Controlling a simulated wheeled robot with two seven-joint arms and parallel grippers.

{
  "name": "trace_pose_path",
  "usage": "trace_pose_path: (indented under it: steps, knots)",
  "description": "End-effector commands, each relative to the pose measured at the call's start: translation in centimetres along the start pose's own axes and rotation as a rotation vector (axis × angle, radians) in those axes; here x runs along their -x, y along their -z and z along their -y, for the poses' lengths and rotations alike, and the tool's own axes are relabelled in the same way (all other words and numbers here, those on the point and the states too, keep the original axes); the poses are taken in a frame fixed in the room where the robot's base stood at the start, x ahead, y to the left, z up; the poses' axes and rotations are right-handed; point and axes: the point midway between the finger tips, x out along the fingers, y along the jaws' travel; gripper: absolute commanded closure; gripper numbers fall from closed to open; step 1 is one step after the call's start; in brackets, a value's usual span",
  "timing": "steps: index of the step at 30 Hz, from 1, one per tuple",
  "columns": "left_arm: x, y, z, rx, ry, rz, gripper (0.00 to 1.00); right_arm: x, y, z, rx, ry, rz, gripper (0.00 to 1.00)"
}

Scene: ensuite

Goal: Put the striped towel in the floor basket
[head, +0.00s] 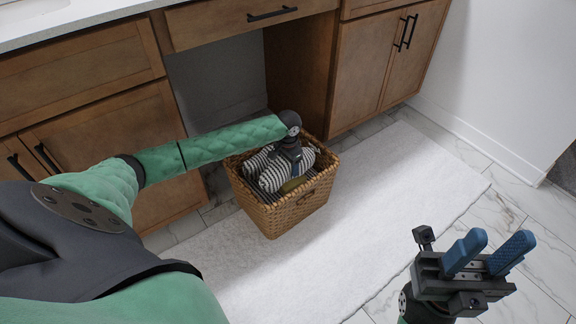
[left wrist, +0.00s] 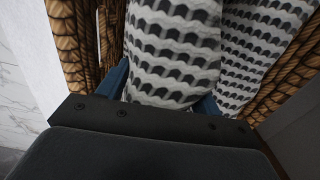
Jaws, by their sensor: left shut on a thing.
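The striped towel (head: 272,170), black and white, lies bunched inside the wicker floor basket (head: 283,219), within its rim. My left gripper (head: 290,168) reaches down into the basket from above and is shut on the towel. Its fingertips are hidden by the towel and the wrist. In the left wrist view the towel (left wrist: 172,50) fills the middle between the blue fingers, with the basket's woven wall (left wrist: 75,45) on both sides. My right gripper (head: 488,254) is at the lower right, empty, its two blue fingers apart.
The basket stands on a white rug (head: 370,205) before wooden cabinets (head: 345,75) with black handles. The rug right of the basket is clear, with marble tile beyond.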

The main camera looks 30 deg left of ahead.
Motion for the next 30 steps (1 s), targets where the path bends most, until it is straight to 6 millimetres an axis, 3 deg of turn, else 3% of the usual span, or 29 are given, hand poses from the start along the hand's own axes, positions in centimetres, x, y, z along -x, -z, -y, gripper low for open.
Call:
trace_pose_path:
  steps: [17,18,21,30]
  knots:
    - [-0.8,0.1,0.0,0.000,0.000,-0.001,0.63,-1.4,0.3,-0.3,-0.009,-0.012,-0.020,0.64]
    - [-0.9,0.0,0.0,0.000,0.000,-0.001,0.31,-1.3,0.3,-0.3,-0.009,-0.014,-0.021,0.64]
    - [-0.9,0.0,0.0,0.000,0.000,-0.001,0.13,-1.2,0.3,-0.3,-0.008,-0.016,-0.019,0.64]
    - [-0.9,0.0,0.0,0.000,0.000,-0.001,0.13,-0.9,0.3,-0.2,-0.008,-0.017,-0.013,0.64]
